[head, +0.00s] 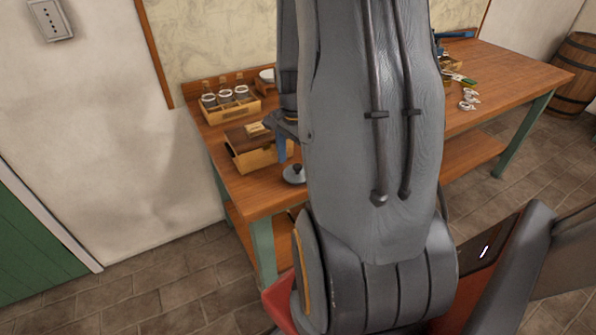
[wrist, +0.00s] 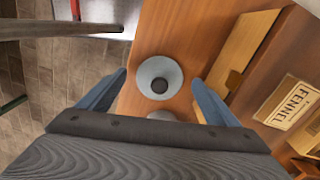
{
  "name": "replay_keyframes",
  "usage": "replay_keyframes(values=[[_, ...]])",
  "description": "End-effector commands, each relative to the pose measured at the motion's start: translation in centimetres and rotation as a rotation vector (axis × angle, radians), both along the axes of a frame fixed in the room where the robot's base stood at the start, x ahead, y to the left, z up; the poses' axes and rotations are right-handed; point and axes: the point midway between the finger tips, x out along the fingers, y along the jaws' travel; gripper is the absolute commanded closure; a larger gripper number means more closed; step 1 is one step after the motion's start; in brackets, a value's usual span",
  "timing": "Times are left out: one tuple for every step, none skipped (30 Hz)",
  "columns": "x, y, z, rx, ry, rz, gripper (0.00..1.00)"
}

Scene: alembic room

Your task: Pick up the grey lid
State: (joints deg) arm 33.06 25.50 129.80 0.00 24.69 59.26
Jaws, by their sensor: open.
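The grey lid (wrist: 160,77) is a round, shallow disc with a dark knob in its middle. It lies on the wooden table near its edge. In the head view the lid (head: 294,174) shows just left of my arm, in front of a wooden box. My gripper (wrist: 157,84) is open, with one blue finger to the left of the lid and one to the right in the wrist view. Nothing is held between the fingers. A second grey round shape, partly hidden by my gripper, shows just below the lid.
A wooden box (head: 250,150) stands beside the lid; a label reading FENNEL (wrist: 290,101) shows on the right in the wrist view. A rack of jars (head: 228,104) stands behind. The table's edge (wrist: 137,50) runs close left of the lid.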

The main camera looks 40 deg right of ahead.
Motion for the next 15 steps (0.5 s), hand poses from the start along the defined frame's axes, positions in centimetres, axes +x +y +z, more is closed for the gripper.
replay_keyframes(values=[[-0.07,0.04,-0.46,0.001,0.002,0.0,0.15],[-0.07,0.04,-0.68,0.001,0.002,0.0,0.15],[-0.06,0.04,-0.92,0.001,0.002,0.0,0.15],[-0.04,0.03,-1.04,0.001,0.001,0.0,0.15],[-0.03,0.03,-1.12,0.0,0.0,0.0,0.15],[-0.02,0.02,-1.18,0.0,0.0,0.0,0.15],[-0.01,0.02,-1.2,0.0,0.0,0.0,0.15],[-0.01,0.02,-1.21,0.0,0.0,0.0,0.15],[0.0,0.02,-1.2,0.0,-0.001,0.001,0.15],[0.0,0.02,-1.2,0.0,0.0,0.001,0.15],[0.0,0.02,-1.2,0.0,0.0,0.001,0.15],[0.0,0.02,-1.19,0.0,0.0,0.001,0.15],[0.0,0.02,-1.19,0.0,0.0,0.001,0.2],[-0.01,0.02,-1.19,0.0,0.0,0.001,0.25],[-0.01,0.02,-1.19,0.0,0.0,0.001,0.32]])
